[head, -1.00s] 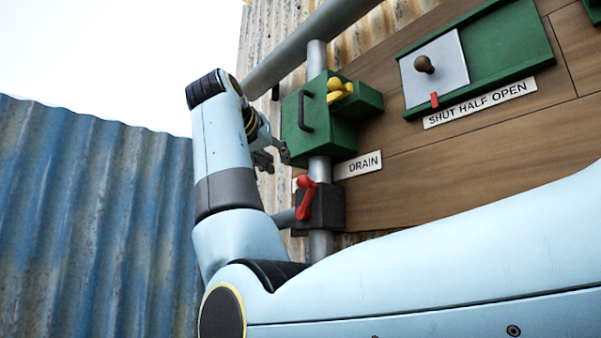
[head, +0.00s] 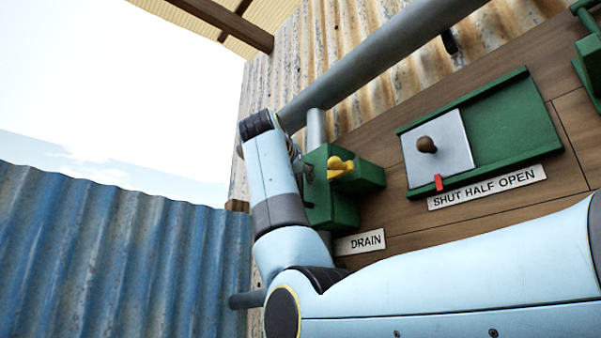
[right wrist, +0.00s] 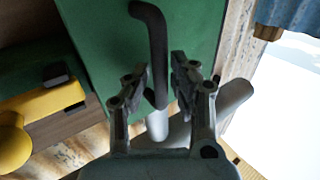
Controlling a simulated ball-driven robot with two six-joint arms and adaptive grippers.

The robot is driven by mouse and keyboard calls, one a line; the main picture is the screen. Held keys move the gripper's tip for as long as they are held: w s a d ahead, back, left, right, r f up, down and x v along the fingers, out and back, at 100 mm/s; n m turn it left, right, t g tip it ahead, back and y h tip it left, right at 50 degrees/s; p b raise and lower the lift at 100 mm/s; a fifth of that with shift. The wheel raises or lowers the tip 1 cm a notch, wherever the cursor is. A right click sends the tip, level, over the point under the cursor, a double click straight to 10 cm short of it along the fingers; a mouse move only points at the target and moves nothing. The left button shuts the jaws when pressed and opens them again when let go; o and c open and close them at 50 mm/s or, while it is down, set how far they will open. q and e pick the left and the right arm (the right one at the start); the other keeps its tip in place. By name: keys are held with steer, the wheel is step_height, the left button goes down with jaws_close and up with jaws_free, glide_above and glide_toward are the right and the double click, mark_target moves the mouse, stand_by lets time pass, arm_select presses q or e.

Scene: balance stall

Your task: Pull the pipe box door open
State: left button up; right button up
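The green pipe box (head: 345,212) sits on a vertical grey pipe on the plank wall, partly hidden by my right arm in the head view. Its green door face (right wrist: 105,40) fills much of the right wrist view, with a bent black bar handle (right wrist: 153,35) on it. My right gripper (right wrist: 161,82) is at the door, its two fingers on either side of the handle's lower part. A slim gap shows beside the handle, so the fingers look open. A yellow latch piece (head: 341,166) is on the box's right side. My left gripper is out of view.
A "DRAIN" label (head: 361,242) is below the box. To the right is a green slide panel (head: 515,125) with a grey plate and brown knob (head: 426,145). A thick grey pipe (head: 385,60) slants above the box. Blue corrugated sheeting (head: 110,265) stands at left.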

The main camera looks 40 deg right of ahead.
steer(key=shift+w+d, duration=0.15)
steer(key=shift+c, duration=0.3)
jaws_close()
steer(key=shift+w+f, duration=0.1)
